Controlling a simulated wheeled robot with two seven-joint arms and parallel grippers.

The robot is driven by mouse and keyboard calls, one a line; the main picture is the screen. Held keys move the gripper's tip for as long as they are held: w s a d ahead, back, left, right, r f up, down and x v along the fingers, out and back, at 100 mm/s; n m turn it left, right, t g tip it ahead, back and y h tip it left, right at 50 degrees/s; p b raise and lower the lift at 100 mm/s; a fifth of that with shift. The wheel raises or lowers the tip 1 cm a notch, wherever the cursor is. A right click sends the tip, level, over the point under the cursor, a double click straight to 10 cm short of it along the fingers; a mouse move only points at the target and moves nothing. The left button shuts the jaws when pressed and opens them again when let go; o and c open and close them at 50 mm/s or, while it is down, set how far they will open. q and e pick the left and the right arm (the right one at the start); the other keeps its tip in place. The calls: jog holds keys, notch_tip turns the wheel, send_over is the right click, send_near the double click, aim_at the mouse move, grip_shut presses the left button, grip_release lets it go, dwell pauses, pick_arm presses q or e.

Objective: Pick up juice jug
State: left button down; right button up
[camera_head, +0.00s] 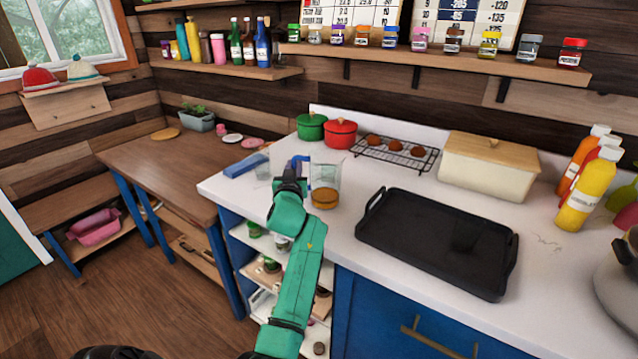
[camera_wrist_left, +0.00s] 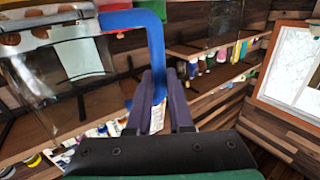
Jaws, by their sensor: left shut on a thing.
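The juice jug (camera_head: 328,174) is a clear, see-through vessel with a blue handle, over the left part of the white counter in the head view. In the left wrist view its clear body (camera_wrist_left: 65,65) is at the upper left, with the blue handle (camera_wrist_left: 156,50) to its right. My left gripper (camera_head: 291,180) is shut on the handle; its dark fingers (camera_wrist_left: 160,103) sit on either side of it in the wrist view. A round amber-brown area (camera_head: 325,198) shows at the jug's lower end. I cannot tell whether the jug touches the counter. My right gripper is not in view.
A black tray (camera_head: 400,232) lies right of the jug. Behind stand a green pot (camera_head: 311,127), a red pot (camera_head: 341,134), a wire rack (camera_head: 420,157) with brown round items and a cream bread box (camera_head: 485,172). A blue item (camera_head: 246,165) lies to the left.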

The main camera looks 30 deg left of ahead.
pick_arm(q)
jog(key=shift+r, duration=0.25)
dwell(0.9)
notch_tip(320, 180, up, 20)
jog(key=shift+f, duration=0.15)
dwell(0.8)
dwell(0.5)
